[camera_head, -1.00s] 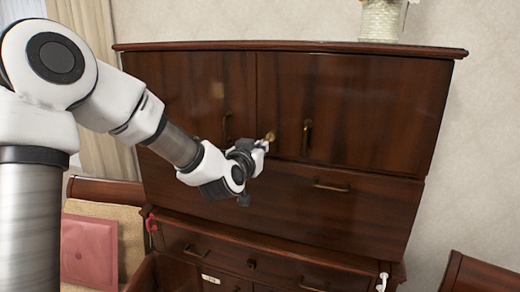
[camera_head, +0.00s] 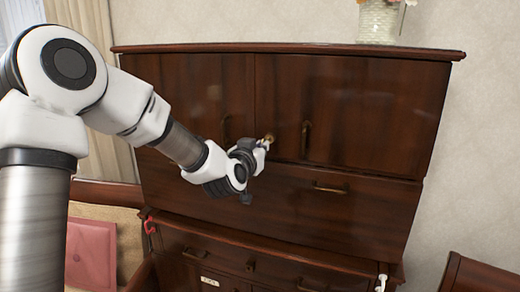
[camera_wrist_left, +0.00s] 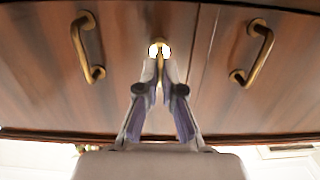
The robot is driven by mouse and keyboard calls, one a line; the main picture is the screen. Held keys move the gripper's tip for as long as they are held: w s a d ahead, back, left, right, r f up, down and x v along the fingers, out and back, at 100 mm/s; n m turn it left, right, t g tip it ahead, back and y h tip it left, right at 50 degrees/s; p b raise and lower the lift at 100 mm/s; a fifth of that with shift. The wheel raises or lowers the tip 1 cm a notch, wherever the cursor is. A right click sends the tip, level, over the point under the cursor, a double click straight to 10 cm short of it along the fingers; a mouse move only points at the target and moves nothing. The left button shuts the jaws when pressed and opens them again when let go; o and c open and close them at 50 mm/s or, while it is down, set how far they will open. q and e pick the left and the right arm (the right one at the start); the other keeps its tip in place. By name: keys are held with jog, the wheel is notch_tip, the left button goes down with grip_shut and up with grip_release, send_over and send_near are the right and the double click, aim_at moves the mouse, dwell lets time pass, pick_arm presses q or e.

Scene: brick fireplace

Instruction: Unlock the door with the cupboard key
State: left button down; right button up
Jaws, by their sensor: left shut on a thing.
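The dark brown wooden cupboard (camera_head: 345,105) stands ahead with two upper doors, each with a brass handle. My left gripper (camera_head: 262,143) is at the door front, between the two handles. It is shut on a small brass key (camera_head: 269,138), whose rounded end shows at the fingertips. In the left wrist view the fingertips (camera_wrist_left: 160,62) close around the key (camera_wrist_left: 158,43), with the left door handle (camera_wrist_left: 86,46) and right door handle (camera_wrist_left: 253,52) on either side. I cannot tell whether the key touches a keyhole. My right gripper is out of view.
Below the doors is a wide drawer with a brass handle (camera_head: 329,187). A red object (camera_head: 150,225) and a white one (camera_head: 381,283) are at the lower cupboard's corners. A white vase (camera_head: 381,22) stands on top. A pink cushion (camera_head: 91,252) is at lower left.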

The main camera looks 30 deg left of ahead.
pick_arm(q)
jog(key=shift+w+a, duration=0.15)
jog(key=shift+w, duration=0.5)
jog(key=shift+m+p, duration=0.5)
jog(key=shift+m, duration=0.7)
